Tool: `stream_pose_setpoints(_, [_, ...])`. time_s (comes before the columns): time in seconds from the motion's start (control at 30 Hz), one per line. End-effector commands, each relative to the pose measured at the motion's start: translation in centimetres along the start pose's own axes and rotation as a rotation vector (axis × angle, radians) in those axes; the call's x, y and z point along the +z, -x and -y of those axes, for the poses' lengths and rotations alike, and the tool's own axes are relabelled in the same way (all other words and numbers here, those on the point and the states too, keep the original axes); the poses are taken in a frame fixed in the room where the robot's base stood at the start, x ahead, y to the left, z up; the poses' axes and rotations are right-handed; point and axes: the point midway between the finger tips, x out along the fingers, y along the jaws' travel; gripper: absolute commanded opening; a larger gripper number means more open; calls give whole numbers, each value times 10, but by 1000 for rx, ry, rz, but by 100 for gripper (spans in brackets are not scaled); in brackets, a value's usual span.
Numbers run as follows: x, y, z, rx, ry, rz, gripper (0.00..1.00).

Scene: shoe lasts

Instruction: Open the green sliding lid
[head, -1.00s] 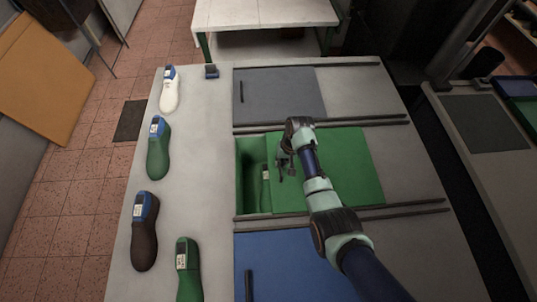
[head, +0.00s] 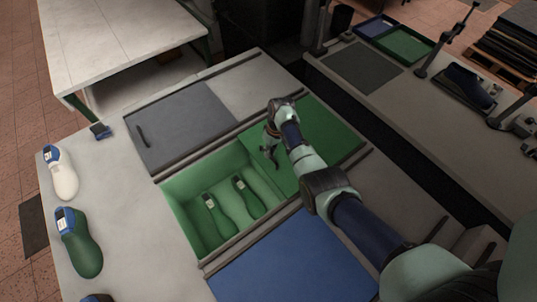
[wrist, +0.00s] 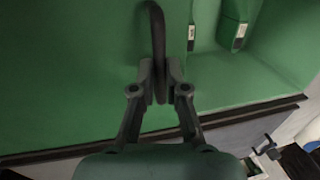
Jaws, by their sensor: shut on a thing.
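The green sliding lid (head: 318,150) covers the right part of the green compartment (head: 190,185) in the head view. The left part of the compartment is uncovered, with two green shoe lasts (head: 248,198) lying inside. My gripper (head: 270,148) is at the lid's left edge. In the wrist view my gripper (wrist: 161,82) is shut on the dark lid handle (wrist: 157,30), with the green lid surface (wrist: 70,80) on the left and the open compartment on the right.
A closed grey lid (head: 180,125) lies behind and a closed blue lid (head: 300,265) in front. A white last (head: 62,175) and a green last (head: 78,245) lie on the table at the left. Dark rails (head: 235,235) border the compartment.

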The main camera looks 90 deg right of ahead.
Motion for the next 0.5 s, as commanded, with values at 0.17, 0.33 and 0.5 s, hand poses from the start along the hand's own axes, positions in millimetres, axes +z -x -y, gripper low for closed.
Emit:
stream_pose_setpoints(0.17, [-1,0,-1,1,4,-2,0])
stream_pose_setpoints(0.33, [-1,0,0,1,3,-2,0])
stream_pose_setpoints(0.5, [-1,0,0,1,3,-2,33])
